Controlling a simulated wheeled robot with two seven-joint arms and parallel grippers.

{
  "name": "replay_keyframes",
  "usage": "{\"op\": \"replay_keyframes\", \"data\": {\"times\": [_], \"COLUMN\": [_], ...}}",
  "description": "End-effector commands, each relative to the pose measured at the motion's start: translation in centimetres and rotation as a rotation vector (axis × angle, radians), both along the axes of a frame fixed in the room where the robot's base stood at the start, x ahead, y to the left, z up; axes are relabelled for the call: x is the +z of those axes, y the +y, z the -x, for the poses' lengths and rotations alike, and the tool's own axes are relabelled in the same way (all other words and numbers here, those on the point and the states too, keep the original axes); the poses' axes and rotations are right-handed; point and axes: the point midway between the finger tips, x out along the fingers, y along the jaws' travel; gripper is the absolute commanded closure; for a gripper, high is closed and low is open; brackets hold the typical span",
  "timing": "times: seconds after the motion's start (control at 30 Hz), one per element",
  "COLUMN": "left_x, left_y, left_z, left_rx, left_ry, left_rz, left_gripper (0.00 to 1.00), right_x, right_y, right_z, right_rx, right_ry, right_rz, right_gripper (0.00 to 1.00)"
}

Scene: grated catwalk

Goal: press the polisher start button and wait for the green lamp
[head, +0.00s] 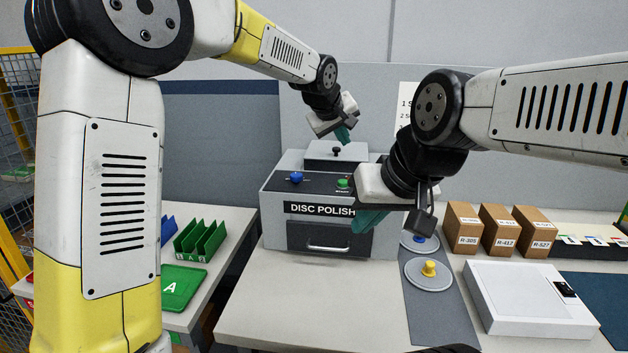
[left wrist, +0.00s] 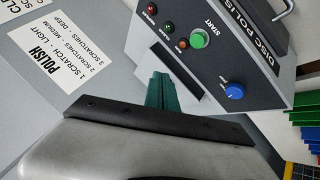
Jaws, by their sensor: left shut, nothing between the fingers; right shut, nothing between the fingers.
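The grey disc polisher (head: 280,213) stands on the table with its panel facing me. Its green start button (head: 342,183) shows just left of my right wrist, and clearly in the left wrist view (left wrist: 199,39). Beside it there are three small lamps: a red one (left wrist: 152,8), a green one (left wrist: 168,27) and an orange-red one (left wrist: 183,43). The green lamp looks dull, not bright. My left gripper (head: 344,138) is shut and empty above the polisher's back, apart from the button; its teal fingers (left wrist: 159,92) show too. My right gripper (head: 362,222) is shut and empty before the polisher's right front.
A blue knob (head: 296,177) sits on the panel's left. Right of the polisher, a grey mat (head: 436,315) holds discs, one with a yellow hub (head: 429,268). Brown boxes (head: 462,228) and a white flat case (head: 525,300) stand farther right. The table's front left is clear.

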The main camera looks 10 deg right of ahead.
Motion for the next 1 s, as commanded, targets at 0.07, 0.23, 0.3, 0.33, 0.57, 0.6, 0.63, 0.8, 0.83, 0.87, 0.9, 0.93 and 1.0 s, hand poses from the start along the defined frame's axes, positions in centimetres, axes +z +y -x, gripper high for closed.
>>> {"op": "replay_keyframes", "data": {"times": [0.07, 0.23, 0.3, 0.33, 0.57, 0.6, 0.63, 0.8, 0.83, 0.87, 0.9, 0.93, 1.0], "left_x": [-0.2, -0.2, -0.2, -0.2, -0.9, -1.3, -1.6, -4.0, -4.5, -4.9, -5.5, -5.9, -6.7], "left_y": [-0.7, -0.9, -0.9, -0.9, -0.8, -0.8, -0.8, -0.8, -0.8, -0.8, -0.8, -0.8, -0.8], "left_z": [-0.2, -0.3, -0.3, -0.3, -0.3, -0.3, -0.3, -0.2, -0.2, -0.2, -0.2, -0.2, -0.2], "left_rx": [0.000, 0.001, 0.001, 0.001, 0.001, 0.001, 0.000, 0.001, 0.000, 0.000, 0.000, 0.000, 0.000], "left_ry": [0.001, 0.001, 0.001, 0.001, 0.002, 0.003, 0.003, 0.004, 0.003, 0.003, 0.003, 0.003, 0.004], "left_rz": [0.007, 0.010, 0.010, 0.010, 0.008, 0.008, 0.006, 0.007, 0.006, 0.006, 0.006, 0.006, 0.008], "left_gripper": [1.00, 1.00, 1.00, 1.00, 1.00, 1.00, 1.00, 1.00, 1.00, 1.00, 1.00, 1.00, 1.00], "right_x": [0.0, 0.0, 0.0, 0.0, 0.0, 0.0, 0.0, 0.0, 0.0, 0.0, 0.0, 0.0, 0.0], "right_y": [0.0, 0.0, 0.0, 0.0, 0.0, 0.0, 0.0, 0.0, 0.0, 0.0, 0.0, 0.0, 0.0], "right_z": [0.0, 0.0, 0.0, 0.0, 0.0, 0.0, 0.0, 0.0, 0.0, 0.0, 0.0, 0.0, 0.0], "right_rx": [0.000, 0.000, 0.000, 0.000, 0.000, 0.000, 0.000, 0.000, 0.000, 0.000, 0.000, 0.000, 0.000], "right_ry": [0.000, 0.000, 0.000, 0.000, 0.000, 0.000, 0.000, 0.000, 0.000, 0.000, 0.000, 0.000, 0.000], "right_rz": [0.000, 0.000, 0.000, 0.000, 0.000, 0.000, 0.000, 0.000, 0.000, 0.000, 0.000, 0.000, 0.000], "right_gripper": [1.00, 1.00, 1.00, 1.00, 1.00, 1.00, 1.00, 1.00, 1.00, 1.00, 1.00, 1.00, 1.00]}}
